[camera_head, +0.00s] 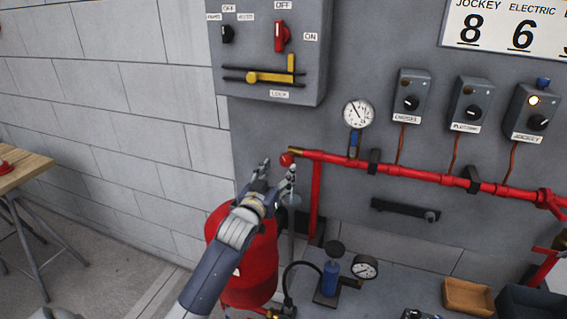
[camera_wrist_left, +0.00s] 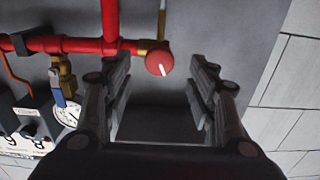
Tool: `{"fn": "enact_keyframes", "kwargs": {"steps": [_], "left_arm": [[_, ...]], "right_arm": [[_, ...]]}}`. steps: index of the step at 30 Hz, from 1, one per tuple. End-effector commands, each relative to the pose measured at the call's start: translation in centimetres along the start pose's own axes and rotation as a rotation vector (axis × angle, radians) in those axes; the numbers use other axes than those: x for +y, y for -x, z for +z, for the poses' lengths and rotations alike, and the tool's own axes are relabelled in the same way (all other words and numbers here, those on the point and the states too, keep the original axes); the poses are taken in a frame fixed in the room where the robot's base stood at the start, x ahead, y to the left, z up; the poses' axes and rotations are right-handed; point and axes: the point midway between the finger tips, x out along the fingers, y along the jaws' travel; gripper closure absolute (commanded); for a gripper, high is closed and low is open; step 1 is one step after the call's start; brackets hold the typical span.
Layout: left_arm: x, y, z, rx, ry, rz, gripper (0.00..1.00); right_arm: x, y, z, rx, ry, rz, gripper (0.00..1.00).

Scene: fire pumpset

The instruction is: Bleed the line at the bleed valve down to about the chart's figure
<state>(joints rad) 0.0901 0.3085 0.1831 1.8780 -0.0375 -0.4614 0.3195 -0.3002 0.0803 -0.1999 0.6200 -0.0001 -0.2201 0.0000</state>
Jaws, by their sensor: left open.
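The bleed valve shows as a round red knob (camera_head: 287,159) at the left end of the red pipe. In the left wrist view the knob (camera_wrist_left: 159,63) has a white mark and lies ahead, between the lines of the fingers. My left gripper (camera_head: 278,170) is open and empty, just below the knob, its fingers pointing up at it; I see no clear contact. The line's gauge (camera_head: 358,113) stands above the pipe over a blue-handled cock; its reading is too small to tell. The chart (camera_head: 505,28) shows Jockey 8 and Electric 6, cut off at right. My right gripper is out of view.
A grey panel (camera_head: 268,50) with switches is above the valve. Several control boxes (camera_head: 410,95) line the wall; the jockey box's lamp (camera_head: 534,100) glows. A red tank (camera_head: 250,262) stands below my left arm. A blue hand pump (camera_head: 330,275) and second gauge (camera_head: 364,267) sit below right.

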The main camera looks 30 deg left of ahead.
Motion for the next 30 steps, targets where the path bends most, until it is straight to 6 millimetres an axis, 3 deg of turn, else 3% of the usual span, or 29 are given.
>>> {"fn": "enact_keyframes", "kwargs": {"steps": [9,22,23,28,30], "left_arm": [[0.0,-3.9,-0.1,-0.001,-0.001,0.001,0.47],[0.1,-4.7,0.1,-0.001,-0.002,0.001,0.47],[0.1,-4.7,0.1,-0.001,-0.002,0.001,0.50],[0.1,-4.7,0.1,-0.001,-0.002,0.001,0.88],[0.1,-4.7,0.1,-0.001,-0.001,0.001,0.92]], "right_arm": [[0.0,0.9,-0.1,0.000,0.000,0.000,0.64],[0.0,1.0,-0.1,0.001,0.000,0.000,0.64],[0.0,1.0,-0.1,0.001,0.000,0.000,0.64],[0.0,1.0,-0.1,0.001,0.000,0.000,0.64],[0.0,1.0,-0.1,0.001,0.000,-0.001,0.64]]}}
